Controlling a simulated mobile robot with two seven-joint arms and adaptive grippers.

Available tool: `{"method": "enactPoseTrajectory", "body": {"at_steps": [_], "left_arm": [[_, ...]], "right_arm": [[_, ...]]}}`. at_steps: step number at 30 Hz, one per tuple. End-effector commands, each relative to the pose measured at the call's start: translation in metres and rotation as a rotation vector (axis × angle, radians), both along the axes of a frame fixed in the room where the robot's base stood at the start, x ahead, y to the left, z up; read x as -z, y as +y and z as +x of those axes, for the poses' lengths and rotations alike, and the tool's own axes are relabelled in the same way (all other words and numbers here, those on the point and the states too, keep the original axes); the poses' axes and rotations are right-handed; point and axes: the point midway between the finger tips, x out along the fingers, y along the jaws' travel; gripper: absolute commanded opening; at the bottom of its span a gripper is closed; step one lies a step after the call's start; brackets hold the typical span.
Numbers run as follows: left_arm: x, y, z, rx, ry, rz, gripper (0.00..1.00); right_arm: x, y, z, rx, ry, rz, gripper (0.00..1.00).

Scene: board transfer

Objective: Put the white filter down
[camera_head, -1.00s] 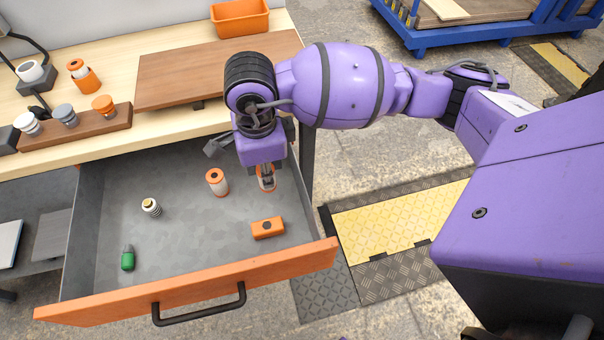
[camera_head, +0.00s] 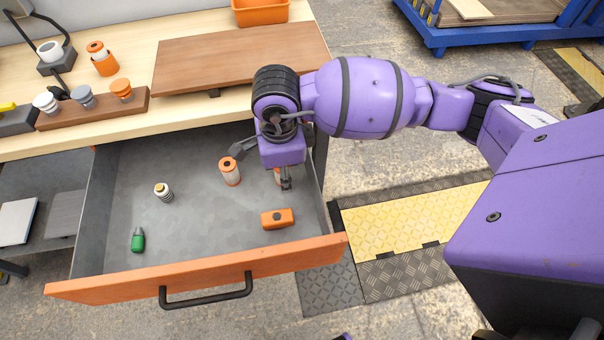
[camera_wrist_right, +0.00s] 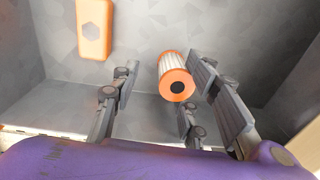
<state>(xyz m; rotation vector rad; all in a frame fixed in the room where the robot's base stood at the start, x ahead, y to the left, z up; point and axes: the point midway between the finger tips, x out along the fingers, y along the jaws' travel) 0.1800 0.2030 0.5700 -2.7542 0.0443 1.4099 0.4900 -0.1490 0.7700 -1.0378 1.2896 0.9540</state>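The white filter, pleated with an orange end cap and a dark hole, shows in the right wrist view (camera_wrist_right: 177,78) between my spread fingers, close beside the right-hand one. Whether a finger still touches the filter I cannot tell. My left gripper is not in view.
The drawer's middle floor is free. A brown board (camera_head: 235,55) lies on the workbench above.

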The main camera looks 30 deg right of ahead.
Motion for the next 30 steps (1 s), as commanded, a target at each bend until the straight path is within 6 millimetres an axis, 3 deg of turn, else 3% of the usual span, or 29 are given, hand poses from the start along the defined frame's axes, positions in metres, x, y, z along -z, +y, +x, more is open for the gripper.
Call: {"method": "enactPoseTrajectory", "body": {"at_steps": [8,11,21,30], "left_arm": [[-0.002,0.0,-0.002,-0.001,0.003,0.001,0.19],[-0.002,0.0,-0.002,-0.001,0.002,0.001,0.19],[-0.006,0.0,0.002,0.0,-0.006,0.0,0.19],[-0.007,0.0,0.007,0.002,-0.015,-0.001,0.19]], "right_arm": [[-0.009,0.001,0.002,-0.001,-0.006,0.001,0.41],[-0.023,0.001,0.001,-0.001,-0.006,0.0,0.41],[-0.095,0.002,-0.003,-0.002,-0.009,0.0,0.41],[-0.124,0.003,-0.006,-0.001,-0.004,0.0,0.41]]}}
